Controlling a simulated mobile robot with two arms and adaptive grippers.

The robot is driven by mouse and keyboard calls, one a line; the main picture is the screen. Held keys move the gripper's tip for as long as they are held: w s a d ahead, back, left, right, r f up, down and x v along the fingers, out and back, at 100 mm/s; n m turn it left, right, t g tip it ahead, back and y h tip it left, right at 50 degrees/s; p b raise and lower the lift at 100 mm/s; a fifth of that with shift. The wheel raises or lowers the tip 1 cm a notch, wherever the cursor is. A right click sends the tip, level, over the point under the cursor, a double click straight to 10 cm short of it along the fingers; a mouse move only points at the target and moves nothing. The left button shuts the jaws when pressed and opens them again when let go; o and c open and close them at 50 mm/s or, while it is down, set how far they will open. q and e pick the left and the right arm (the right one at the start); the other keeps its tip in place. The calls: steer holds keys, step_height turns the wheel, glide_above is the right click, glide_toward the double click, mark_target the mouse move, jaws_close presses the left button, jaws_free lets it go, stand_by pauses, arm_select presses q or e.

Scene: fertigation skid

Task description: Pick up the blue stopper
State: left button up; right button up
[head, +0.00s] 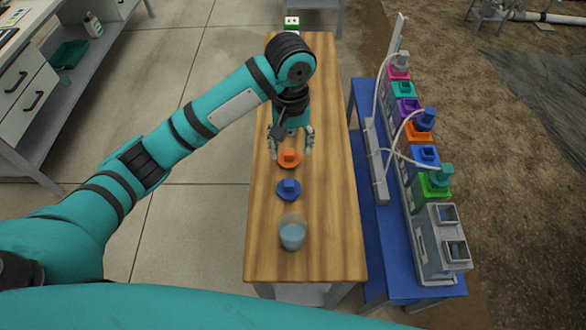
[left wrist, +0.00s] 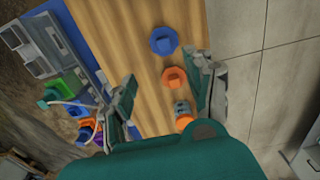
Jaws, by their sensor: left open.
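The blue stopper (head: 289,189) lies on the wooden table between the orange stopper and a clear cup. It also shows in the left wrist view (left wrist: 163,40), beyond my fingertips. The orange stopper (head: 289,158) lies just behind it in the head view and in the left wrist view (left wrist: 174,77) sits nearer to my fingers. My left gripper (head: 291,148) is open above the table, around or over the orange stopper's far side, and holds nothing. In the left wrist view its two fingers (left wrist: 165,83) are spread wide apart. My right gripper is not in view.
A cup of bluish liquid (head: 293,232) stands near the table's front. A blue bench (head: 375,245) on the right carries coloured containers, a grey box (head: 440,245) and white tubing. The wooden table (head: 335,215) is clear right of the stoppers.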

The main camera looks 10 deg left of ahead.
arm_select(q)
steer(key=p, duration=0.1)
glide_above(288, 182)
steer(key=f, duration=0.8)
steer(key=shift+s+d+f, duration=0.25)
steer(key=shift+s+d, duration=0.1)
steer(key=shift+d, duration=0.05)
steer(key=f, duration=0.3)
steer(key=shift+w+f, duration=0.2)
steer(key=shift+f, duration=0.05)
steer(key=shift+a+f+p, duration=0.1)
steer(key=shift+f+p, duration=0.25)
steer(key=shift+p, duration=0.05)
steer(key=f, duration=0.3)
steer(key=shift+w+a+f+p, duration=0.1)
steer(key=shift+a+f+p, duration=0.15)
steer(key=shift+f+p, duration=0.1)
steer(key=shift+f, duration=0.35)
steer(key=shift+c, duration=0.3)
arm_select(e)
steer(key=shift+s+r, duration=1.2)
arm_select(q)
steer(key=c, duration=0.9)
steer(key=shift+c, duration=0.3)
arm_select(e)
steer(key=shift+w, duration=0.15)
